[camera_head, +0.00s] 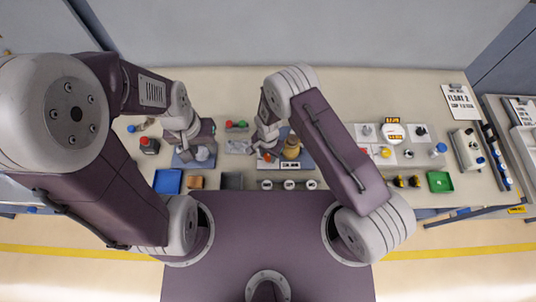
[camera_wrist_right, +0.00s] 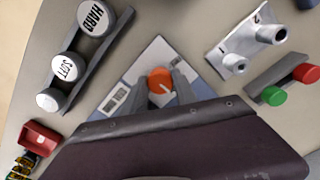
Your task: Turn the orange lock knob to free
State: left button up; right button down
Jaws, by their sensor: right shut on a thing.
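The orange lock knob (camera_wrist_right: 160,80) is round with a pale pointer mark toward its lower right in the right wrist view. It sits on a white panel (camera_wrist_right: 152,57). My right gripper (camera_wrist_right: 162,89) has its two grey fingers on either side of the knob and is shut on it. In the head view the knob (camera_head: 268,157) is small and partly hidden under my right gripper (camera_head: 266,150). My left gripper (camera_head: 201,152) is low over a grey-blue plate at the left; its fingers are too small to tell open from shut.
A brass-coloured part (camera_head: 291,149) stands just right of the knob. Round white labelled buttons (camera_head: 289,184) line the front. A blue tray (camera_head: 168,181) and a green tray (camera_head: 440,181) lie left and right. Red and green buttons (camera_head: 237,125) sit between my grippers.

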jog(key=shift+w, duration=0.1)
jog(key=n+b, duration=0.2)
jog(key=n, duration=0.1)
jog(key=shift+f, duration=0.1)
jog(key=n+b, duration=0.3)
jog(key=n, duration=0.2)
jog(key=shift+n, duration=0.3)
jog(key=n+b, duration=0.2)
jog(key=n, duration=0.2)
jog(key=shift+w+r+n+b, duration=0.15)
jog(key=shift+n+b, duration=0.15)
jog(key=shift+n, duration=1.05)
jog(key=shift+s+r+n+b, duration=0.1)
jog(key=shift+n+b, duration=0.2)
jog(key=shift+n, duration=1.05)
jog(key=c, duration=1.2)
grip_release()
jog(key=shift+o, duration=1.2)
